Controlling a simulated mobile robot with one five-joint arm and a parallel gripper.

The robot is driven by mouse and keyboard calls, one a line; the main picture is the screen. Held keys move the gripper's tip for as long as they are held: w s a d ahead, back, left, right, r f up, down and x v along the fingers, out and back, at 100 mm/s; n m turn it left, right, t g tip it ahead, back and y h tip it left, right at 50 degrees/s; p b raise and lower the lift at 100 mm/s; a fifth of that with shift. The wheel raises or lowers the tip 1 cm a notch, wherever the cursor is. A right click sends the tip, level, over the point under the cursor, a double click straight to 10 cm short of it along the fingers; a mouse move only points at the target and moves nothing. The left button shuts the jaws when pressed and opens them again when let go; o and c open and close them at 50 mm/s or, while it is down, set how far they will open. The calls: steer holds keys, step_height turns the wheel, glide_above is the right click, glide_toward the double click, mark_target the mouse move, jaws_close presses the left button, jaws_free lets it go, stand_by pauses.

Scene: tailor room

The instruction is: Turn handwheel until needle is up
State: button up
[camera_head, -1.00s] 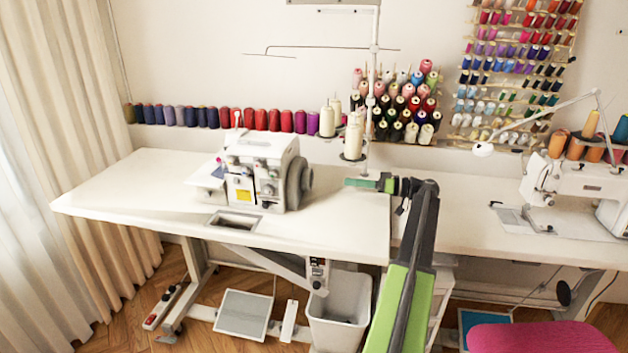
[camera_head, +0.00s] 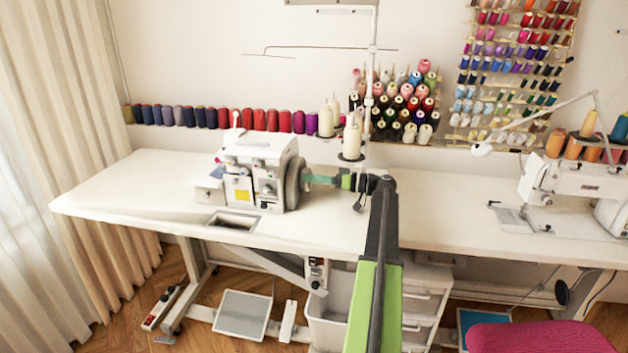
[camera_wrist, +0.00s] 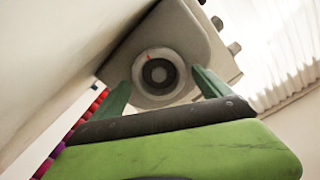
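The white sewing machine (camera_head: 258,165) stands on the left table. Its grey round handwheel (camera_head: 293,186) is on the machine's right side. In the wrist view the handwheel (camera_wrist: 158,72) faces me, with a dark centre and a small red mark near the top of its pale ring. My gripper (camera_head: 308,178) is at the wheel's right side in the head view. In the wrist view my gripper (camera_wrist: 160,78) has its green fingers spread, one on each side of the wheel. I cannot tell whether they touch it. The needle is too small to make out.
The table (camera_head: 125,185) is clear left of the machine. Thread cones (camera_head: 353,138) stand close behind my arm. A second sewing machine (camera_head: 580,182) is on the right table. A pink seat (camera_head: 540,338) is at the lower right.

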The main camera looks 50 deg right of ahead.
steer(key=c, duration=1.2)
steer(key=shift+o, duration=0.2)
steer(key=shift+m, duration=0.3)
